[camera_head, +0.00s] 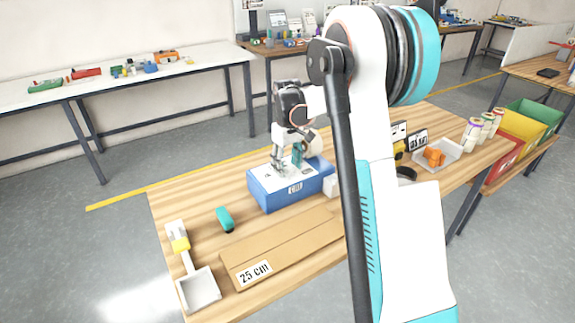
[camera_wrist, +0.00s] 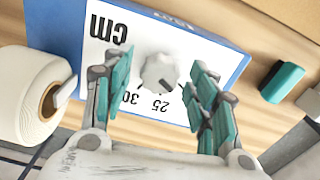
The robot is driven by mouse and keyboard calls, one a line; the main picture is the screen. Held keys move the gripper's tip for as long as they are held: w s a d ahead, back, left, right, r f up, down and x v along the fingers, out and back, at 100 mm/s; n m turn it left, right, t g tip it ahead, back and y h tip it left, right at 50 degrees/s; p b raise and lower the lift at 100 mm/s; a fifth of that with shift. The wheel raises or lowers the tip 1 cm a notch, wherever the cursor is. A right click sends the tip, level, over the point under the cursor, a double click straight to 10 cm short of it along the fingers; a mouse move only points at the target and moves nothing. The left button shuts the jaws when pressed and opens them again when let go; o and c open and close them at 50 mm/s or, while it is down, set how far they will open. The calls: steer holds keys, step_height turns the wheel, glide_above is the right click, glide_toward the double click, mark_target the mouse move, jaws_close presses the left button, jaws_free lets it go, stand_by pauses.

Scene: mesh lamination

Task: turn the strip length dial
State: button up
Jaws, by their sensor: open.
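The strip length dial is a light grey scalloped knob (camera_wrist: 159,72) on the white face of a blue box (camera_wrist: 60,25). Printed "25", "30" and "cm" appear upside down around it in the wrist view. A small dark mark shows at the knob's edge on the number side; its exact setting is unclear. My gripper (camera_wrist: 163,86) is open, with a teal-padded finger on each side of the knob and visible gaps between. In the head view my gripper (camera_head: 297,160) is over the blue box (camera_head: 265,200) and hides the dial.
A white roll (camera_wrist: 25,95) stands beside the box. A teal block (camera_head: 225,219), a white scoop-like tray (camera_head: 199,290) and a brown board (camera_head: 290,243) with a "25 cm" card (camera_head: 254,273) lie on the wooden table. An orange item (camera_head: 434,157) sits in a right-hand tray.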

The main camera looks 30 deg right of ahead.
steer(key=c, duration=1.1)
steer(key=shift+o, duration=0.2)
steer(key=shift+m, duration=0.3)
steer(key=m+p, duration=0.1)
steer(key=m, duration=0.2)
steer(key=shift+r+m, duration=0.1)
steer(key=shift+m, duration=0.2)
steer(key=shift+m+p, duration=0.6)
steer(key=shift+m, duration=1.2)
